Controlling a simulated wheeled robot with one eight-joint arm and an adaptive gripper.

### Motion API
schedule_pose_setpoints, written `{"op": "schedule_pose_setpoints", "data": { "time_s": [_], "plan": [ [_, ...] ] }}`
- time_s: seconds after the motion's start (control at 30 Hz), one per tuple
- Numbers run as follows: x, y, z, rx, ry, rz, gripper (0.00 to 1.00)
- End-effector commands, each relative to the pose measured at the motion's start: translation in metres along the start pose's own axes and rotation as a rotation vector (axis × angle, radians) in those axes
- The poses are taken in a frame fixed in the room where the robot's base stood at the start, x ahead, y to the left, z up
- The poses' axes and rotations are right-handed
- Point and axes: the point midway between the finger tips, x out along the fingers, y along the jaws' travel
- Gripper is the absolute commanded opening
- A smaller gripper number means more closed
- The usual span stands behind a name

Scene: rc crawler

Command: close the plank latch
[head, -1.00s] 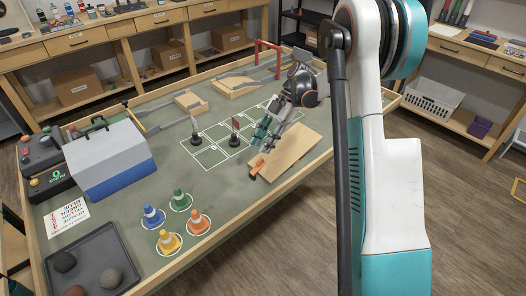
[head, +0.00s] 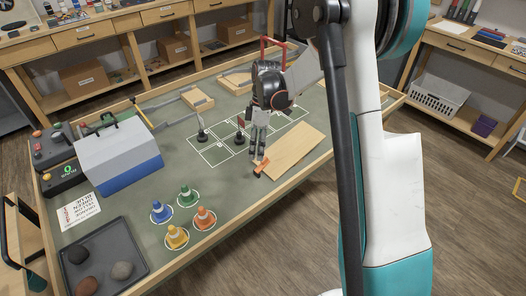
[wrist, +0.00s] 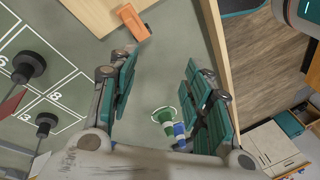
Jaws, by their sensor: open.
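The plank latch (head: 261,167) is a small orange piece at the near left end of a light wooden plank (head: 292,150) on the green table. In the wrist view the orange latch (wrist: 133,22) lies near the top, beside the wood (wrist: 172,12). My gripper (head: 257,151) points down just above and behind the latch in the head view. In the wrist view its two teal-padded fingers (wrist: 160,60) are apart with nothing between them. The latch appears beyond the left fingertip; I cannot tell whether they touch.
Several traffic cones (head: 204,217) stand at the near edge. Black-based posts (head: 240,137) stand on the white grid left of my gripper. A blue-grey toolbox (head: 118,160) and a rock tray (head: 103,265) are farther left. Green table is bare between latch and cones.

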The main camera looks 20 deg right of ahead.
Motion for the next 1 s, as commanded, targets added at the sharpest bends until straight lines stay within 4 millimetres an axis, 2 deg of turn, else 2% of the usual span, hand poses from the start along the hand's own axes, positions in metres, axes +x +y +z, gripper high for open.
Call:
{"op": "schedule_pose_setpoints", "data": {
  "time_s": [0.03, 0.13, 0.3, 0.43, 0.6, 0.77, 1.0],
  "plan": [
    [-0.005, -0.008, -0.006, 0.08, -0.05, 0.041, 0.45],
    [-0.009, -0.014, -0.01, 0.271, -0.135, 0.153, 0.45],
    [-0.025, -0.024, -0.018, 0.557, -0.204, 0.384, 0.45],
    [-0.038, -0.029, -0.023, 0.71, -0.199, 0.538, 0.45],
    [-0.049, -0.032, -0.027, 0.813, -0.173, 0.648, 0.45],
    [-0.043, -0.028, -0.024, 0.835, -0.165, 0.668, 0.45],
    [-0.01, -0.008, -0.009, 0.835, -0.166, 0.666, 0.45]
  ]
}}
